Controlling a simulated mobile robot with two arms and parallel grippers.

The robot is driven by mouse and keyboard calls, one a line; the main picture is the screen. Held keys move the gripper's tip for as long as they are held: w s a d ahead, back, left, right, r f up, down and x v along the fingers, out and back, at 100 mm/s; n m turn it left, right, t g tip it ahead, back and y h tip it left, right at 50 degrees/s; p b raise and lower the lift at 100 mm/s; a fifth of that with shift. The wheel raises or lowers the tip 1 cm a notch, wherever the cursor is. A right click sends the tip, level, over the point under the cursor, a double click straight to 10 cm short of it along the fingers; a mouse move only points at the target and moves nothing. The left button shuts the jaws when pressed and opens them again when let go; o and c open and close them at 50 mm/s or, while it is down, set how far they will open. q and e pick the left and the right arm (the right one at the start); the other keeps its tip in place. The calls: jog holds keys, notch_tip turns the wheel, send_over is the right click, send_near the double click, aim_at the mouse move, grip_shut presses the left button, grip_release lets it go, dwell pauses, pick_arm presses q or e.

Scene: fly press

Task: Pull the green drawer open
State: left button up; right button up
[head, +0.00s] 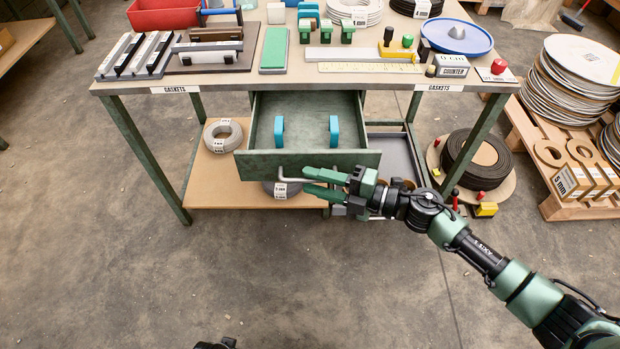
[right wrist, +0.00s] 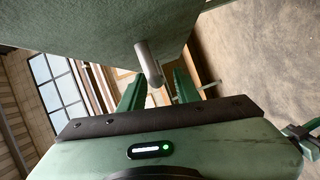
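The green drawer (head: 262,163) hangs under the workbench and stands pulled out, its inside visible. Two blue blocks (head: 279,131) (head: 334,131) lie in it. A grey bar handle (head: 292,180) is on its front. My right gripper (head: 306,181) is at the right part of the handle, in front of the drawer. In the right wrist view the drawer front (right wrist: 100,25) fills the upper left, and the handle (right wrist: 149,65) reaches between my two parted fingers (right wrist: 158,92), with gaps beside it.
The workbench top (head: 300,78) carries gaskets, blocks and a blue dish (head: 458,37). A lower shelf (head: 205,180) holds a grey coil (head: 223,134). A black coil (head: 476,160) and pallet (head: 560,165) are at right. The floor in front is clear.

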pick_arm(q)
jog(key=shift+w+r, duration=0.35)
pick_arm(e)
jog(key=v, duration=0.6)
jog(key=shift+d, duration=0.2)
pick_arm(q)
jog(key=shift+s+f, duration=0.1)
jog(key=shift+s, duration=0.15)
